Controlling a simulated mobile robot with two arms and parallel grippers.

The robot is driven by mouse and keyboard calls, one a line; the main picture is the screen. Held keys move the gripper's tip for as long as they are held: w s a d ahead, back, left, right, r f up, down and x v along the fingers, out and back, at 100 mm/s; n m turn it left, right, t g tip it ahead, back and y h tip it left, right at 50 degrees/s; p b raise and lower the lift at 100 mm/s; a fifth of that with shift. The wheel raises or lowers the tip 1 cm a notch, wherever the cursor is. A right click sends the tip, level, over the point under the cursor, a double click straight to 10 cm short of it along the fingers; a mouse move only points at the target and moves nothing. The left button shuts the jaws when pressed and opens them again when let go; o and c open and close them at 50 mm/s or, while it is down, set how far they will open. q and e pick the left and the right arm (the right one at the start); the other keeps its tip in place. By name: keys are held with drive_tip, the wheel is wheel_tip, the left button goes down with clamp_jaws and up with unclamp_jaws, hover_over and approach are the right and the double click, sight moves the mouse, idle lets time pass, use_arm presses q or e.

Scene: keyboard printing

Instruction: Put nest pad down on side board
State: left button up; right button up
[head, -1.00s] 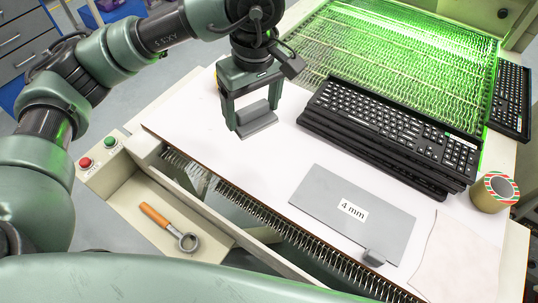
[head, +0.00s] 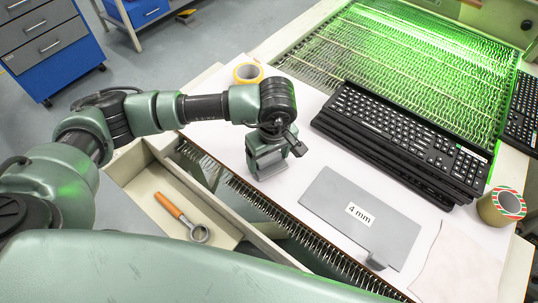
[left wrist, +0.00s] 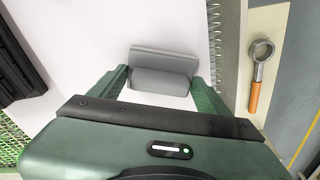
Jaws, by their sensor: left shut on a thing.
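My left gripper (head: 268,160) is shut on a grey pad, the nest pad (head: 271,170). It is over the near left part of the white side board (head: 312,150), close to the edge with the bristle strip. In the left wrist view the pad (left wrist: 160,80) lies between the two green fingers (left wrist: 161,92), a flat plate with a thicker raised grip part. I cannot tell whether its underside touches the board. My right gripper is not in view.
A grey plate marked "4 mm" (head: 336,195) lies to the right. Stacked black keyboards (head: 400,135) sit beyond it. Tape rolls stand at the back left (head: 248,73) and right (head: 502,207). An orange-handled tool (head: 178,213) lies in the tray (head: 137,181). White board around the gripper is clear.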

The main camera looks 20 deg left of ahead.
sight(272, 167)
use_arm(q)
drive_tip(key=shift+f, duration=0.1)
drive_tip(key=shift+f, duration=0.1)
drive_tip(key=o, duration=1.3)
drive_tip(key=shift+r, duration=0.55)
wheel_tip(272, 167, up, 11)
drive_tip(key=s+d+b, duration=0.1)
drive_tip(key=b, duration=0.1)
drive_tip(key=shift+b, duration=0.35)
drive_tip(key=shift+r, duration=0.1)
